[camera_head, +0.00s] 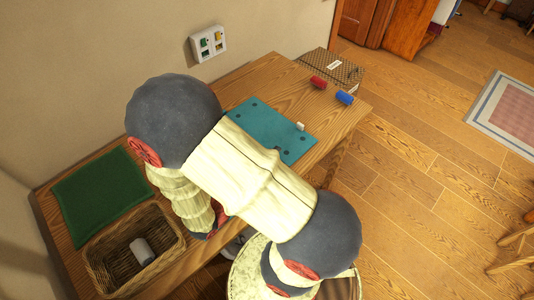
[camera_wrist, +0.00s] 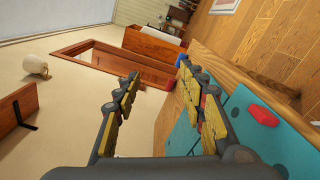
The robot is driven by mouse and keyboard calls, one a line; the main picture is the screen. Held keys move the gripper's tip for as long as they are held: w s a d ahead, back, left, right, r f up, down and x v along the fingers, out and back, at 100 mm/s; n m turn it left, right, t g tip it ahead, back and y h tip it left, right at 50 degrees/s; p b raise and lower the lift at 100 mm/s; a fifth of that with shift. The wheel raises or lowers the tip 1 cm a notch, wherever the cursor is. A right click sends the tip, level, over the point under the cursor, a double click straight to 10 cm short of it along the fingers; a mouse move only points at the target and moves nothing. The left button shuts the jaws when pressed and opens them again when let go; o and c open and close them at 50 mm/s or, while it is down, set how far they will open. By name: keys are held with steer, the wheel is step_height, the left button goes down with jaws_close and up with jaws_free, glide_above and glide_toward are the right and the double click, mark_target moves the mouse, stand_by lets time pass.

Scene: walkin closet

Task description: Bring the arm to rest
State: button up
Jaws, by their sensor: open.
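My arm (camera_head: 250,180) is bent over the wooden table (camera_head: 240,85) in the head view and covers part of it. In that view my gripper is mostly hidden behind the arm. In the wrist view my gripper (camera_wrist: 158,78) has its two yellow-padded fingers spread apart with nothing between them. The fingers point toward the room, and the tabletop shows to their right.
A teal mat (camera_head: 255,117) holds a small pale piece (camera_head: 300,126). Red (camera_head: 319,83) and blue (camera_head: 344,97) cylinders lie near a patterned box (camera_head: 335,67). A green mat (camera_head: 100,195) and wicker basket (camera_head: 172,222) with a pale cylinder (camera_head: 142,250) are left. Open floor lies right.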

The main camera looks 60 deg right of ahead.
stand_by(0.3)
steer(key=s+a+f+n+g+y, duration=0.2)
steer(key=s+a+f+g+y, duration=0.15)
steer(key=s+f+y, duration=0.2)
steer(key=w+a+m+t+y, duration=0.2)
steer(key=w+a+t+y, duration=0.15)
steer(key=a+y, duration=0.55)
steer(key=w+a+r+t+y, duration=0.1)
steer(key=w+a+r+t, duration=0.2)
steer(key=w+a+r, duration=0.4)
steer(key=w+a+r+m+t+y, duration=0.1)
steer(key=a+r+t, duration=0.1)
steer(key=r, duration=0.5)
steer(key=w+a+r+t+y, duration=0.1)
steer(key=w+a+r+t, duration=0.1)
steer(key=r, duration=0.5)
steer(key=a+t, duration=0.1)
steer(key=t, duration=0.1)
steer(key=shift+w+m+t, duration=0.25)
steer(key=shift+m+t, duration=0.05)
steer(key=shift+m, duration=0.1)
